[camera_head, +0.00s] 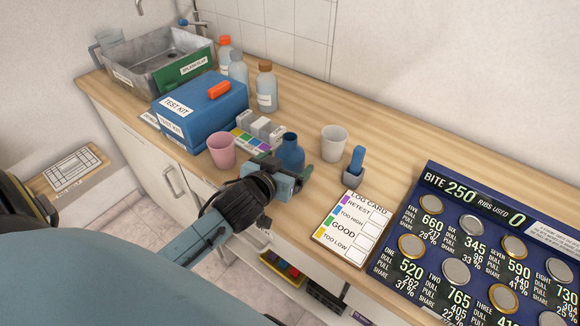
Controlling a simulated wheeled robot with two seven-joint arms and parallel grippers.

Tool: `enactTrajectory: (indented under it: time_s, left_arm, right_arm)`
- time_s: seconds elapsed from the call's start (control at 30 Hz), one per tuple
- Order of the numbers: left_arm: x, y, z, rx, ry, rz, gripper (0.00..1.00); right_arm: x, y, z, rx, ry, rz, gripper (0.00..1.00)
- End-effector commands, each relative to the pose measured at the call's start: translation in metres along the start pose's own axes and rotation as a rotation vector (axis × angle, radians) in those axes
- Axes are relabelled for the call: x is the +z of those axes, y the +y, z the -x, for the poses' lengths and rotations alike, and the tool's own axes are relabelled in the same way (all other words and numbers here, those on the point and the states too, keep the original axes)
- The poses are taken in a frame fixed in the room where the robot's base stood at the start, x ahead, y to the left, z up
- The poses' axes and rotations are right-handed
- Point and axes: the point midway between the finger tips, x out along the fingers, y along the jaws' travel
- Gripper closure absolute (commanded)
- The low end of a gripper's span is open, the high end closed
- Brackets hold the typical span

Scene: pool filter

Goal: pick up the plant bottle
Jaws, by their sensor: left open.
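A small blue bottle (291,150) stands on the wooden counter, right at my left gripper. My left gripper (284,168) is open, and its fingers are at the bottle's lower part, partly hiding it. I cannot tell whether they touch it. Further back stand a bottle with an orange cap (224,52), a grey-blue bottle (238,68) and a pale bottle with a brown cap (266,90). Their labels are too small to read, so I cannot tell which bottle is named the plant bottle. My right gripper is not in view.
A pink cup (221,150) and a blue test kit box (200,112) stand left of the gripper. A white cup (333,143), a small holder with a blue item (355,168), a log card (350,228) and a dark score board (480,255) are to the right.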

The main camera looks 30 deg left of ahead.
Motion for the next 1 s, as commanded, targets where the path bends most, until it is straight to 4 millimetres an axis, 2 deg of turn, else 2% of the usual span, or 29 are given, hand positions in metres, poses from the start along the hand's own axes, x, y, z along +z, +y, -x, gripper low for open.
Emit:
enactTrajectory:
  time_s: [0.3,0.43,0.63,1.0]
  left_arm:
    - [-0.003,-0.003,-0.043,-0.001,0.001,-0.002,0.11]
    - [-0.003,-0.003,-0.05,-0.001,0.0,-0.001,0.11]
    - [-0.003,-0.003,-0.05,0.0,0.0,-0.001,0.11]
    - [-0.003,-0.003,-0.05,-0.001,-0.001,-0.001,0.58]
  right_arm:
    - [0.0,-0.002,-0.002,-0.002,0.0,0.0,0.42]
    - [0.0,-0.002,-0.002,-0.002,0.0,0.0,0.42]
    - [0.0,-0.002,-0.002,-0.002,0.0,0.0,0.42]
    - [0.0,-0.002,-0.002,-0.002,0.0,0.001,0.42]
